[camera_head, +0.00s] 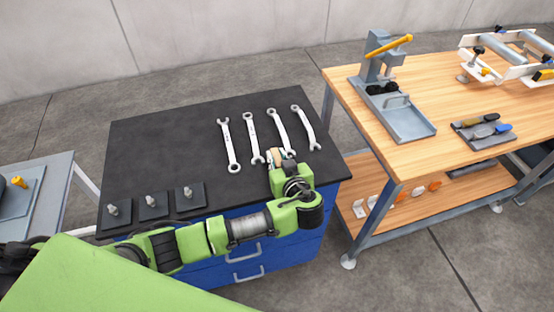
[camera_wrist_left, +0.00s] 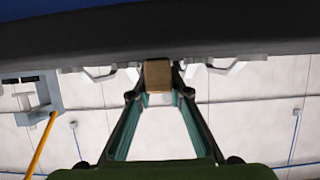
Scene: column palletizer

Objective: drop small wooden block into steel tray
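The small wooden block (camera_head: 276,157) is tan and sits between the fingertips of my left gripper (camera_head: 277,163), over the front right part of the black cabinet top. In the left wrist view the block (camera_wrist_left: 158,75) lies between the two converging fingers (camera_wrist_left: 158,92), which look shut on it. The steel tray (camera_head: 411,124) is a shallow grey tray on the wooden workbench to the right, in front of the press with the yellow handle. The gripper is left of the tray and apart from it. My right gripper is not in view.
Several wrenches (camera_head: 251,138) lie on the black top (camera_head: 180,130) close to my left gripper. Small plates with posts (camera_head: 154,206) stand at its front left. The press (camera_head: 374,68) rises behind the tray. A tool mat (camera_head: 488,141) lies right on the workbench (camera_head: 450,100).

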